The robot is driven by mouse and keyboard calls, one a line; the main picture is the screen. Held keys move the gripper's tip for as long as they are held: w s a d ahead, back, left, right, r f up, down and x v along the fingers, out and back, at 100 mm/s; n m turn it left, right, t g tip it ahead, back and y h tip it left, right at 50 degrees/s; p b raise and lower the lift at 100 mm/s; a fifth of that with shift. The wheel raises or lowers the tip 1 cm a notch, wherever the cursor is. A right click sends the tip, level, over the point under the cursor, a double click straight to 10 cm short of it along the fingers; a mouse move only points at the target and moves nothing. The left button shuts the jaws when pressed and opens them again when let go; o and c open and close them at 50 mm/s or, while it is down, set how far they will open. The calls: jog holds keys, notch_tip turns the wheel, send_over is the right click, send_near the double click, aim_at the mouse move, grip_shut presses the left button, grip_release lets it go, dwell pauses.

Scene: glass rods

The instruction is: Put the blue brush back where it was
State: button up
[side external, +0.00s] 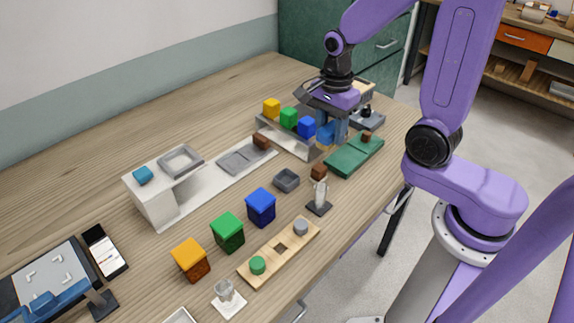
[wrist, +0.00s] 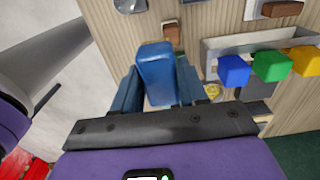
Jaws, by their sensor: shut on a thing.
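My gripper (side external: 334,131) is at the far right part of the table, beside the right end of a pale rack (side external: 287,141). In the wrist view my gripper (wrist: 157,82) is shut on a blue block-shaped thing (wrist: 155,62), which seems to be the blue brush. Its lower part is hidden, so I cannot tell whether it touches the table. Yellow (side external: 272,105), green (side external: 289,117) and blue (side external: 307,127) blocks stand in a row at the rack. They also show right of my fingers in the wrist view.
A green mat (side external: 355,156) with a brown block lies right of the gripper. A stand (side external: 319,207) holding a brown-topped piece is in front. Blue (side external: 261,207), green (side external: 227,232) and orange (side external: 190,260) boxes and a wooden peg board (side external: 270,262) stand nearer.

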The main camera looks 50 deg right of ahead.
jog(key=shift+s+a+f, duration=0.2)
jog(key=shift+s+a, duration=0.1)
jog(key=shift+s, duration=0.45)
jog(key=w+f, duration=0.3)
jog(key=w, duration=0.1)
jog(key=w+f, duration=0.3)
jog(key=w, duration=0.2)
jog(key=w+a+f, duration=0.1)
jog(key=w+f, duration=0.3)
jog(key=shift+w, duration=0.35)
jog(key=shift+d+f, duration=0.1)
jog(key=shift+f, duration=1.45)
jog(key=shift+f, duration=0.1)
jog(key=o, duration=1)
notch_tip(320, 180, up, 12)
jog(key=shift+r, duration=0.15)
